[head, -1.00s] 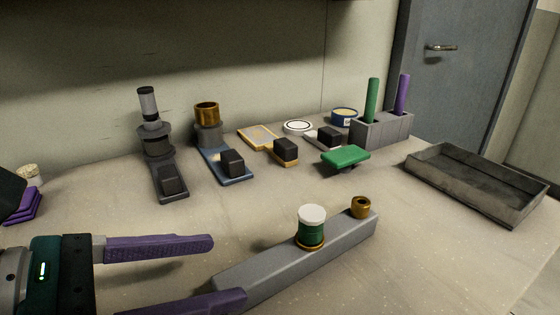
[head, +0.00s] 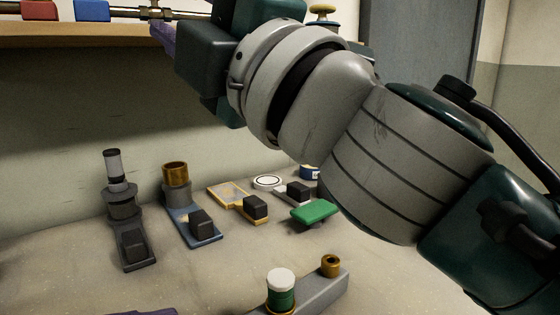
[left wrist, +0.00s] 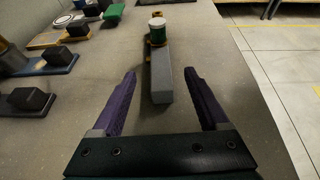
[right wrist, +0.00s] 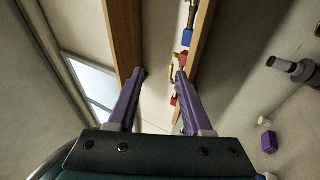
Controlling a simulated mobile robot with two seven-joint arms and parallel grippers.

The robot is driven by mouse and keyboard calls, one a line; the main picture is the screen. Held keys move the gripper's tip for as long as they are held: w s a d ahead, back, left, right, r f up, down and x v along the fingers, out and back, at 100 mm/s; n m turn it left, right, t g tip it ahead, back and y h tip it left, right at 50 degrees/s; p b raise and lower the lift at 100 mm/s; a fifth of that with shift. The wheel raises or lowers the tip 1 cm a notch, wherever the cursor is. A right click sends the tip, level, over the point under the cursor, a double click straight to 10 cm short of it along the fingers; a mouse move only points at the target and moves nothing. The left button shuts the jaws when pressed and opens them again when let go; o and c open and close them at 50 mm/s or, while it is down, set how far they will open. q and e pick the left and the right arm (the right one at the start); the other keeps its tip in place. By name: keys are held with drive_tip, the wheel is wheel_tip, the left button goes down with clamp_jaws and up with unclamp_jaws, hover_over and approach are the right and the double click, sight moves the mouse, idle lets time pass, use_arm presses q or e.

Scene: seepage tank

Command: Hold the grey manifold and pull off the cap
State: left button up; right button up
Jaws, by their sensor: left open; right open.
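The grey manifold (head: 325,288) is a long bar at the bottom of the head view, partly cut off by the frame edge. A green cap with a white top (head: 281,291) sits on it over a brass collar, beside an open brass port (head: 330,265). In the left wrist view, my left gripper (left wrist: 160,72) is open, with the manifold (left wrist: 161,84) between and beyond its purple fingers. The cap (left wrist: 157,29) stands at its far part. My right gripper (right wrist: 160,76) is open and empty, raised near the shelf.
My right arm covers much of the head view. A wooden shelf (head: 80,35) carries pipes with red and blue blocks (head: 91,11). Several stands with black blocks (head: 201,222) and a green-topped piece (head: 315,214) stand behind the manifold.

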sight(281, 290)
drive_tip(key=s+a+n+g+y, duration=0.3)
drive_tip(key=s+a+n+g, duration=0.3)
drive_tip(key=a+n+g, duration=0.5)
wheel_tip(281, 290, down, 10)
drive_tip(key=s+d+f+n+g+h, duration=0.1)
drive_tip(key=s+d+n+g+h, duration=0.1)
drive_tip(key=n+g+h, duration=0.75)
use_arm(q)
drive_tip(key=x, duration=1)
drive_tip(key=shift+r, duration=0.1)
use_arm(e)
drive_tip(key=w+d+f+n+t+h, duration=0.1)
drive_tip(key=w+d+n+t+h, duration=0.1)
drive_tip(key=d+h, duration=0.3)
drive_tip(key=w+d+f+n+t+h, duration=0.1)
drive_tip(key=d+h, duration=0.5)
drive_tip(key=d, duration=0.6)
drive_tip(key=w+n+t, duration=0.1)
drive_tip(key=w+t, duration=0.1)
drive_tip(key=w, duration=0.1)
drive_tip(key=shift+w+d+n, duration=0.15)
drive_tip(key=shift+d+n, duration=0.2)
drive_tip(key=shift+d, duration=0.05)
